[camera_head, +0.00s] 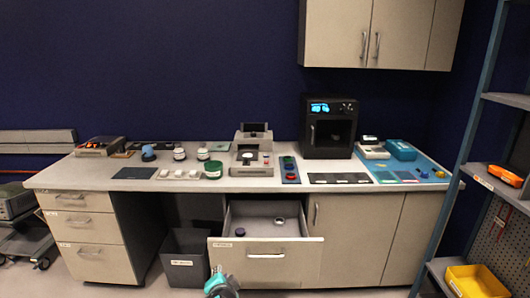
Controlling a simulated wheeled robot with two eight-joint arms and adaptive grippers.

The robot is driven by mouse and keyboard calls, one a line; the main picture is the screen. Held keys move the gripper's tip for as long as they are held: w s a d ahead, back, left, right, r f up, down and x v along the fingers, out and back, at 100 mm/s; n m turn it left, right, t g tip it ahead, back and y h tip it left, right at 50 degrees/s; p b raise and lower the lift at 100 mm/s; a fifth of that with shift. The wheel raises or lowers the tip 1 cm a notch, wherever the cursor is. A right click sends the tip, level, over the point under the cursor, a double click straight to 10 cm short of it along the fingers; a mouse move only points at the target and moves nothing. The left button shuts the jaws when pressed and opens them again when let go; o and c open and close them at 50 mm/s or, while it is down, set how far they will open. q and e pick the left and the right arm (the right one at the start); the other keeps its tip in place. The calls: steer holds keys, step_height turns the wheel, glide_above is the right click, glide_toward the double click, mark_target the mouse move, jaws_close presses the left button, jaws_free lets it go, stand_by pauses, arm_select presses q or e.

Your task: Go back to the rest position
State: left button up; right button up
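My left gripper (221,285) shows only as a small teal and dark shape at the bottom edge of the head view. It is in front of the lower left corner of the open drawer (266,262), apart from the drawer handle as far as I can tell. Its fingers are too small and cut off to tell whether they are open or shut. I see nothing clearly held in it. My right gripper is not in view.
The drawer is pulled out and holds a few small items. A grey bin (185,262) stands left of it. The long counter (130,184) carries jars, a scale, a black oven (330,128) and a blue mat. A shelf rack (505,100) stands at the right.

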arm_select(q)
steer(key=s+a+n+g+h, duration=0.1)
steer(key=s+n, duration=0.3)
steer(key=s, duration=0.8)
steer(key=s+a+n+g+h, duration=0.1)
steer(key=s+a+n+g, duration=0.2)
steer(key=s, duration=0.8)
steer(key=shift+s+a+r+n+g, duration=0.15)
steer(key=shift+s+a+n+g, duration=0.25)
steer(key=shift+n, duration=0.7)
steer(key=shift+w, duration=0.15)
